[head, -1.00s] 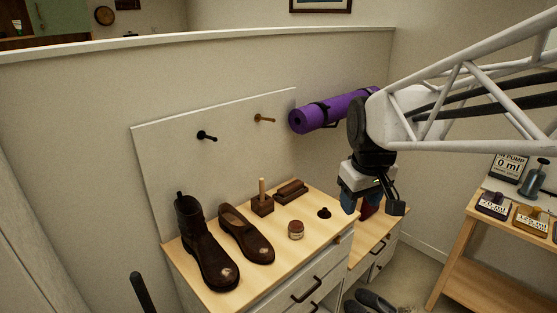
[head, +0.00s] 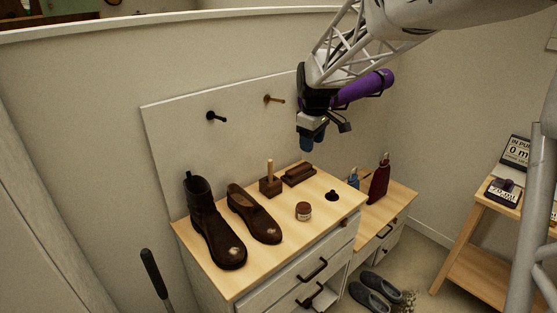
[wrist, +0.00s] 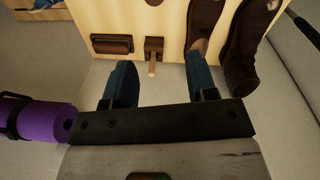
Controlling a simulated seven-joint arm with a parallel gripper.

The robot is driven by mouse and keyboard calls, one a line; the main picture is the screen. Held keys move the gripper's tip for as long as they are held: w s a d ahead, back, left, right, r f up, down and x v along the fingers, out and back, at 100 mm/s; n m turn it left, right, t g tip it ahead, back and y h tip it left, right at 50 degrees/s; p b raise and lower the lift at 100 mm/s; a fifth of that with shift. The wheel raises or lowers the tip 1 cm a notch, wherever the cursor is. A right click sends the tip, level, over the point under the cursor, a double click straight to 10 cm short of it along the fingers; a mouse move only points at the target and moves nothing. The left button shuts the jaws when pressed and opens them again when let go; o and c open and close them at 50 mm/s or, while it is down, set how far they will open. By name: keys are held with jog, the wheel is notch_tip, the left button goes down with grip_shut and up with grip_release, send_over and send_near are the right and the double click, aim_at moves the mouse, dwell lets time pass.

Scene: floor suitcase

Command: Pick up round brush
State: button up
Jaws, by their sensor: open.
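A light wooden handle (head: 269,168) stands upright in a dark wooden block (head: 270,187) on the dresser top; the handle points toward my gripper in the wrist view (wrist: 152,66). A small dark round piece with a knob (head: 332,196) sits near the right edge. I cannot tell for certain which is the round brush; no bristles show. My gripper (head: 312,138) is above the back of the dresser, right of the block and apart from it. Its blue fingers are open and empty, as the wrist view (wrist: 160,82) shows, with the handle roughly between and beyond them.
A rectangular dark brush (head: 299,175) lies beside the block. A jar (head: 304,211), a brown shoe (head: 254,215) and a boot (head: 213,222) share the dresser top. Two pegs stick out of the backboard (head: 160,150).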

jog(key=w+a+f+n, duration=0.4)
jog(key=w+a+f, duration=0.35)
jog(key=w, duration=0.35)
jog(key=n+g, duration=0.1)
jog(key=n, duration=0.1)
send_over(270, 167)
jog(key=w, duration=0.1)
notch_tip(270, 167, down, 6)
jog(key=shift+f, duration=0.25)
jog(key=shift+w+a+f, duration=0.1)
jog(key=shift+f, duration=1.3)
jog(key=shift+f, duration=2.6)
grip_shut()
